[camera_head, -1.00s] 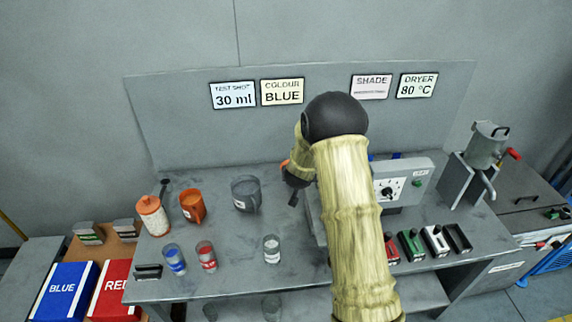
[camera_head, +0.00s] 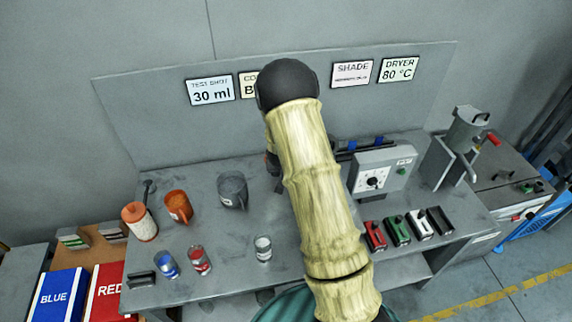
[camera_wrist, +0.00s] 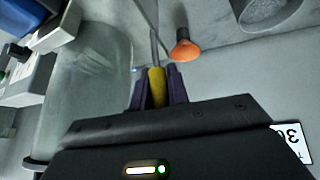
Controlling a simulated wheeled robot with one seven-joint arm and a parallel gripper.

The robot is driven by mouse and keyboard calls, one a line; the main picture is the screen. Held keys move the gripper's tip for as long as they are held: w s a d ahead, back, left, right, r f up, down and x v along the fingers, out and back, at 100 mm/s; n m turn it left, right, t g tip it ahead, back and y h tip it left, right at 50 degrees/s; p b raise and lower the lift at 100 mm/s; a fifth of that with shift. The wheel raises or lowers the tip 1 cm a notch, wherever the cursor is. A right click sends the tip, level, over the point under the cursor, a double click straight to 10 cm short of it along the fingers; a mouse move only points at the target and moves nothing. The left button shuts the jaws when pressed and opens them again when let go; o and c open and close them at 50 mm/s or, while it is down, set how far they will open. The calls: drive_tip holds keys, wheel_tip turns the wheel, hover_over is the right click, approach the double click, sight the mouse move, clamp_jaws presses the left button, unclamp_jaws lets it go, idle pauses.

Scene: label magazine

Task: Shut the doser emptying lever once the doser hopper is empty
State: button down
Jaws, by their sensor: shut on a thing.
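In the wrist view my gripper (camera_wrist: 158,88) is shut on a yellow grip (camera_wrist: 157,80) with a thin metal rod running out beyond the fingertips. This looks like the doser emptying lever. A clear hopper cylinder (camera_wrist: 85,90) stands just left of the fingers, and I see no pellets through the part of its wall in view. An orange knob-like piece (camera_wrist: 185,48) is a little beyond the fingers to the right. In the head view my arm hides the doser, the lever and the fingertips.
On the bench stand a grey jug (camera_head: 232,190), an orange jug (camera_head: 178,207), an orange-and-white container (camera_head: 139,222) and several small cups, including a clear one (camera_head: 263,248). A grey dial unit (camera_head: 383,172) is right of my arm. Several coloured clips line the front edge.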

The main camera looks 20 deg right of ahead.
drive_tip(key=shift+w+d+r, duration=0.1)
drive_tip(key=shift+d+r, duration=0.05)
drive_tip(key=c, duration=1.3)
unclamp_jaws()
drive_tip(key=shift+c, duration=0.2)
drive_tip(key=shift+a, duration=0.2)
drive_tip(key=shift+a, duration=0.1)
drive_tip(key=shift+s+r, duration=0.35)
drive_tip(key=v, duration=1.6)
drive_tip(key=shift+s+a, duration=0.1)
